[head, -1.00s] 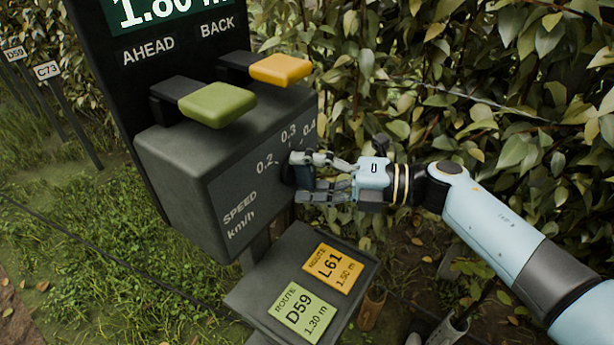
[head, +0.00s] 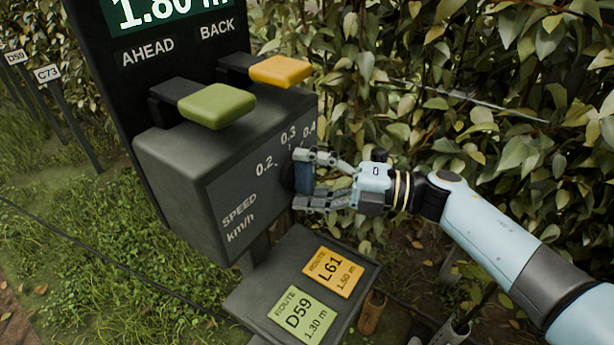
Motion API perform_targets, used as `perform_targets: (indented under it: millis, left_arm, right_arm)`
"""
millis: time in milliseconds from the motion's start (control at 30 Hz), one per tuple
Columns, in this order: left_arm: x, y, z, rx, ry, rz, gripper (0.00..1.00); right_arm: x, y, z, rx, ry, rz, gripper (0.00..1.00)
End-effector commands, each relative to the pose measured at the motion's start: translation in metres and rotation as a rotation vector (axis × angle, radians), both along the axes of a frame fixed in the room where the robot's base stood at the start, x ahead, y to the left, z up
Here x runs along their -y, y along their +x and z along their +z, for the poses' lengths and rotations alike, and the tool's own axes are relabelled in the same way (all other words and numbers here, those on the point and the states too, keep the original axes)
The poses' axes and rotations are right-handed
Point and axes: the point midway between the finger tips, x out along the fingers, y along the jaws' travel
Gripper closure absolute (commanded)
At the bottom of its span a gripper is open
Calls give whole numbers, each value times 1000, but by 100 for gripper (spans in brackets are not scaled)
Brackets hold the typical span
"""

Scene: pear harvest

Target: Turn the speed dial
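The dark speed dial (head: 303,179) sits on the right part of the grey box's slanted front, beside the marks 0.2, 0.3 and 0.4. My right gripper (head: 304,180) reaches in from the right, with one finger above the dial and one below it. The fingers stand well apart around the dial; whether either fingertip touches it I cannot tell. The fingers hide part of the dial, and I cannot read which mark it points to. My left gripper is not in view.
A green AHEAD lever (head: 217,105) and a yellow BACK lever (head: 280,70) stick out above the box (head: 180,185). A tray (head: 262,292) with two route cards lies below. A leafy hedge (head: 480,110) stands behind my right arm.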

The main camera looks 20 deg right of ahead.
Motion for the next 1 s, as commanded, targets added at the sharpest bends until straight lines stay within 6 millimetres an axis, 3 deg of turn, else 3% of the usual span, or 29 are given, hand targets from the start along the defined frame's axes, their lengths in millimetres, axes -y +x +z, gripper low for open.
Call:
perform_targets:
  millis: [100,467,1000]
  left_arm:
    - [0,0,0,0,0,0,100]
    - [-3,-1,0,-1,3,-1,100]
    - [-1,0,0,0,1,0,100]
  right_arm:
    - [0,0,0,0,0,0,8]
    - [6,-4,0,0,-2,1,8]
    - [95,-54,-1,-1,-3,1,8]
